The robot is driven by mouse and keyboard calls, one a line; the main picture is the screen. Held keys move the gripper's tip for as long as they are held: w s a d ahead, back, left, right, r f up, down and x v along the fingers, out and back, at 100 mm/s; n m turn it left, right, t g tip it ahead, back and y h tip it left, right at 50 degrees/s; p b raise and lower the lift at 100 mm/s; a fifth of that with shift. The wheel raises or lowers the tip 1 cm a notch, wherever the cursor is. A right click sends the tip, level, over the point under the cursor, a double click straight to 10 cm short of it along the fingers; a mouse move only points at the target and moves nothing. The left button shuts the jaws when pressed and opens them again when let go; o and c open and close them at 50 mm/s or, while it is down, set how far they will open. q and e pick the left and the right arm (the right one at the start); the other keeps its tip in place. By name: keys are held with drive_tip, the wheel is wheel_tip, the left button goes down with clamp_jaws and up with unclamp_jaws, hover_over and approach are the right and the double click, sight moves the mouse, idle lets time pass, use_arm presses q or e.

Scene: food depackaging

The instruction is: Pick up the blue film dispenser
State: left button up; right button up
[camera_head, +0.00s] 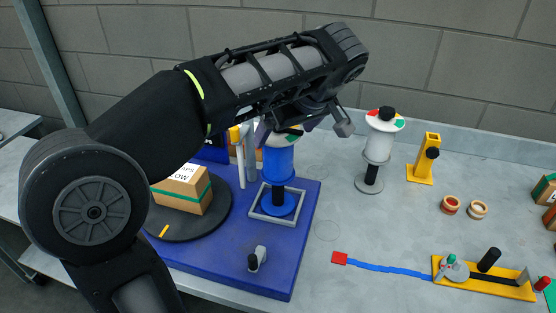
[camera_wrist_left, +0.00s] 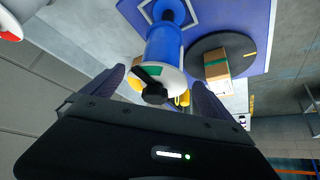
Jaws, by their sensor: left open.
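The blue film dispenser (camera_head: 279,163) is an upright blue roll with a pale, coloured top on a round blue base. It stands inside a grey square frame (camera_head: 259,215) on the blue board (camera_head: 205,255). My left gripper (camera_head: 287,128) is open at the top of the dispenser and partly hides it in the head view. In the left wrist view, the open fingers of the gripper (camera_wrist_left: 156,77) lie either side of the dispenser's top and black knob, and the blue roll (camera_wrist_left: 163,46) extends beyond. Contact cannot be told. My right gripper is not in view.
A cardboard box (camera_head: 183,190) sits on a dark turntable (camera_head: 222,213) to the left. A white film dispenser (camera_head: 377,147) and a yellow stand (camera_head: 421,172) are to the right. Blue tape with a red end (camera_head: 340,258) and a yellow tape device (camera_head: 510,289) lie in front right.

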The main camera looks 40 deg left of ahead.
sight(278, 172)
use_arm(q)
drive_tip(key=shift+w+f, duration=0.1)
drive_tip(key=shift+f, duration=0.2)
drive_tip(key=shift+a+f, duration=0.15)
drive_tip(key=shift+f, duration=0.05)
idle(0.3)
drive_tip(key=shift+w+a+f+b, duration=0.15)
drive_tip(key=shift+f+b, duration=0.2)
drive_tip(key=shift+f, duration=0.05)
drive_tip(key=b+x, duration=0.2)
drive_tip(key=x, duration=0.1)
drive_tip(key=shift+a+f+b, duration=0.1)
drive_tip(key=shift+f+b, duration=0.1)
drive_tip(key=shift+b, duration=0.15)
drive_tip(key=shift+a+f, duration=0.15)
